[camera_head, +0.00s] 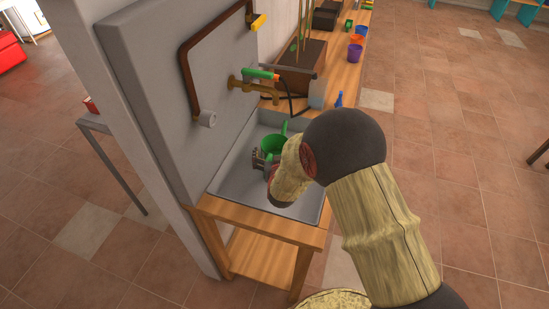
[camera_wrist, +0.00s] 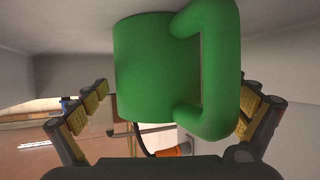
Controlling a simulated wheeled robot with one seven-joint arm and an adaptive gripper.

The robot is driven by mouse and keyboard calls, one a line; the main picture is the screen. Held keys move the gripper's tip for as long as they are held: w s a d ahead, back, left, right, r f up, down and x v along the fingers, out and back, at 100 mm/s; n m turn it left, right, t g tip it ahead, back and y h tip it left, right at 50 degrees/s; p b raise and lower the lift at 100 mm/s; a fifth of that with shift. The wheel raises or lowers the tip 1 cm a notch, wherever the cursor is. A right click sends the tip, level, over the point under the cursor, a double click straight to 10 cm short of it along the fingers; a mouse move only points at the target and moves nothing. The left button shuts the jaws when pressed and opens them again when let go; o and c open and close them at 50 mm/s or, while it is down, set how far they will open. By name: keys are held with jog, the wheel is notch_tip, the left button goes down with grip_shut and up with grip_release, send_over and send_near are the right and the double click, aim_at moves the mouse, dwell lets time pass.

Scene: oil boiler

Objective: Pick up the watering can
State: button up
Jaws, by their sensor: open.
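The green watering can (camera_head: 273,144) stands in the grey sink basin (camera_head: 229,180), partly hidden by my arm and gripper. My gripper (camera_head: 263,159) is down in the basin at the can. In the wrist view the can (camera_wrist: 155,60) fills the middle, with its thick looped handle on the right. My gripper's fingers (camera_wrist: 178,88) are spread wide, one on either side of the can. They look apart from it, though contact at the right finger by the handle is hard to tell.
A grey wall panel (camera_head: 165,80) rises left of the basin. A brass tap (camera_head: 254,88) with a green handle reaches over the sink. A wooden planter (camera_head: 300,68) and coloured cups (camera_head: 356,47) stand behind. Open tiled floor lies at right.

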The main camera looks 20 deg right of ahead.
jog(key=c, duration=0.3)
jog(key=c, duration=1)
jog(key=shift+r, duration=0.1)
